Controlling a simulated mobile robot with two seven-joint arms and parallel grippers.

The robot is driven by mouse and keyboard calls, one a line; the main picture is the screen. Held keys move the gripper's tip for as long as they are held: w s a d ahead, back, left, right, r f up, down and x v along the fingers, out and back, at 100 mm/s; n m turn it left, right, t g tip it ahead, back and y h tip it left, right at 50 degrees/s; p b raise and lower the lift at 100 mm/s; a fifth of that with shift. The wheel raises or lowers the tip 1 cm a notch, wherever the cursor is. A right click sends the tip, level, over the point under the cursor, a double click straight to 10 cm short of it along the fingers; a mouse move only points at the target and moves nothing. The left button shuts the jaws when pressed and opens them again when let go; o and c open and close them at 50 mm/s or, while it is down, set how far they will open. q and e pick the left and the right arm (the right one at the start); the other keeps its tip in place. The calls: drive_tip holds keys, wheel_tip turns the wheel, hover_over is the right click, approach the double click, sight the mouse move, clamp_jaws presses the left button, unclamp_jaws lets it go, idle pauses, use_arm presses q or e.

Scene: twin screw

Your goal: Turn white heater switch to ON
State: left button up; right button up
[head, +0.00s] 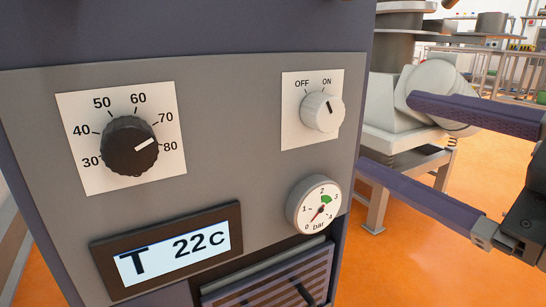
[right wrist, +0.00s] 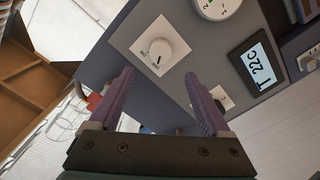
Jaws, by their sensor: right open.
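The white heater switch (head: 318,112) is a round knob on a white plate at the upper right of the grey panel, labelled OFF and ON. Its dark mark is near the top of the knob; I cannot tell exactly which label it lines up with. The knob also shows in the right wrist view (right wrist: 161,52), ahead of the fingertips. My right gripper (head: 387,132) is open, its two purple fingers reaching in from the right, apart from the knob and empty between the tips. It also shows in the right wrist view (right wrist: 158,76). My left gripper is not in view.
A black temperature dial (head: 130,147) is at the panel's left. A pressure gauge (head: 315,206) sits below the switch, and a display (head: 172,252) reads T 22c. The panel's right edge is near my fingers. Pale machinery (head: 400,110) stands behind on the orange floor.

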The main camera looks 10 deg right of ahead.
sight(331, 114)
drive_tip(key=b+x, duration=0.1)
drive_tip(key=x, duration=0.9)
drive_tip(key=shift+f+b, duration=0.15)
drive_tip(key=shift+b, duration=0.15)
clamp_jaws()
idle(0.4)
